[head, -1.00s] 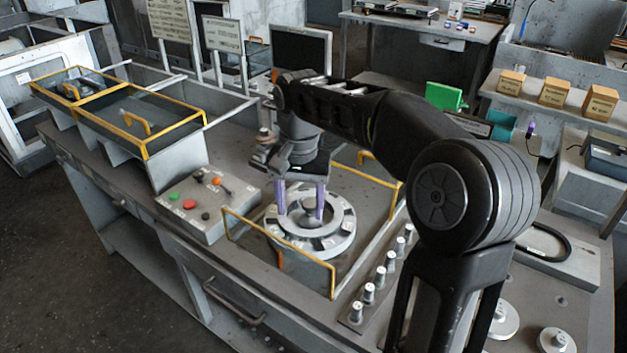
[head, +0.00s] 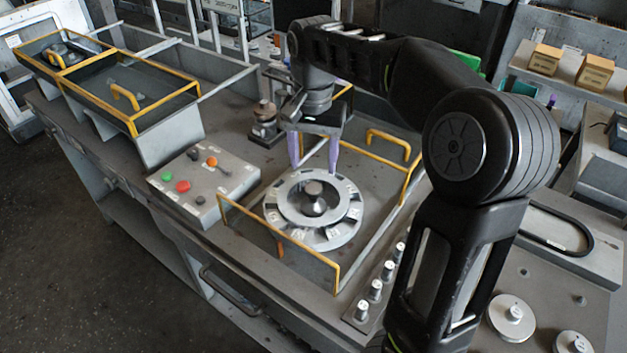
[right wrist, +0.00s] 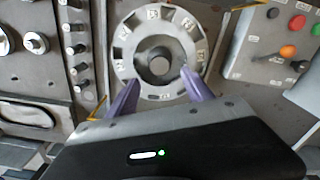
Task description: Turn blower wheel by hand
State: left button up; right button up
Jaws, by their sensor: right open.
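The blower wheel (head: 345,236) is a round grey ring with slots around its rim and a dark hub (head: 314,197) in the middle. It lies flat on the bench between yellow-edged guards. My right gripper (head: 314,168) is open, with its two purple fingers pointing down at the wheel's far edge. In the right wrist view the wheel (right wrist: 126,72) is near the top centre, and the open gripper (right wrist: 155,88) has a finger on either side of the wheel's near part. Whether the fingers touch the wheel I cannot tell. My left gripper is not in view.
A control box (head: 203,183) with coloured buttons sits left of the wheel. A row of silver knobs (head: 376,290) runs to its right. Yellow-edged guards (head: 278,248) stand around the wheel. A small metal fixture (head: 265,124) stands behind it.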

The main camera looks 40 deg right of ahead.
aim_at(313, 187)
notch_tip(313, 187, down, 7)
jog(key=shift+r, duration=0.1)
jog(key=shift+c, duration=0.3)
grip_shut()
dwell(0.5)
dwell(0.4)
